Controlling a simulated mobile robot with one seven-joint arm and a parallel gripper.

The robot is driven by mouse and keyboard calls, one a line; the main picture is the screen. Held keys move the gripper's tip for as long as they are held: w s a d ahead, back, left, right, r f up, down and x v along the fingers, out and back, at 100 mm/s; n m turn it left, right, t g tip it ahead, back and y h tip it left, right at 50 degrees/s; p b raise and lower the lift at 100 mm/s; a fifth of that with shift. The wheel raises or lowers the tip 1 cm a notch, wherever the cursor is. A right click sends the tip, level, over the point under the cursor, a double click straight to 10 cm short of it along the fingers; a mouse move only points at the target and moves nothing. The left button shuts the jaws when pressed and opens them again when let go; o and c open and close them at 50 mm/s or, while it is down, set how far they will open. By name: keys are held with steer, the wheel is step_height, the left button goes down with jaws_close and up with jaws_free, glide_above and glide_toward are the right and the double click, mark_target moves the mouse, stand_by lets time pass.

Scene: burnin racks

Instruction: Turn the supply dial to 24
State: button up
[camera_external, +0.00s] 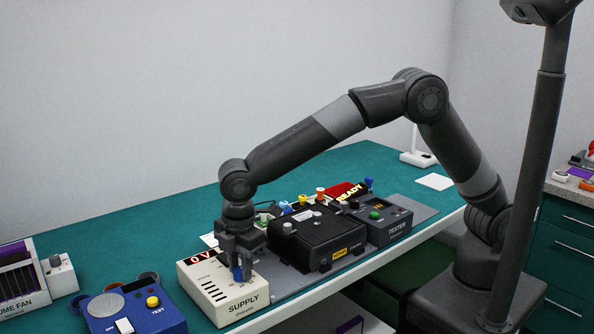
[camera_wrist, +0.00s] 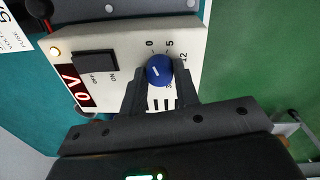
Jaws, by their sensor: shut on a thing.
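The supply (camera_external: 222,285) is a cream box near the front edge of the green bench, with "SUPPLY" on its face and a red "0 V" display (camera_wrist: 75,87) in the wrist view. Its dial (camera_wrist: 159,69) is a blue round knob with 0, 5 and 12 marked around it; other marks are hidden by my fingers. My gripper (camera_wrist: 160,84) is shut on the dial, one finger on each side. In the outside view my gripper (camera_external: 238,266) points down at the supply, and the dial is mostly covered. Which mark the dial points to is unclear.
A black switch (camera_wrist: 96,61) marked ON and OFF sits beside the dial. A black box (camera_external: 315,238) and a tester (camera_external: 377,220) with a lit "READY" sign stand right of the supply. A blue test box (camera_external: 133,309) stands at left.

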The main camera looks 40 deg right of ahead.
steer(key=c, duration=0.3)
steer(key=m, duration=0.4)
steer(key=shift+m, duration=0.4)
steer(key=m, duration=0.4)
steer(key=shift+h, duration=0.3)
steer(key=m, duration=0.4)
steer(key=shift+a, duration=0.1)
steer(key=m, duration=0.7)
steer(key=shift+g, duration=0.3)
steer(key=m, duration=0.6)
steer(key=shift+m, duration=0.4)
steer(key=shift+a, duration=0.1)
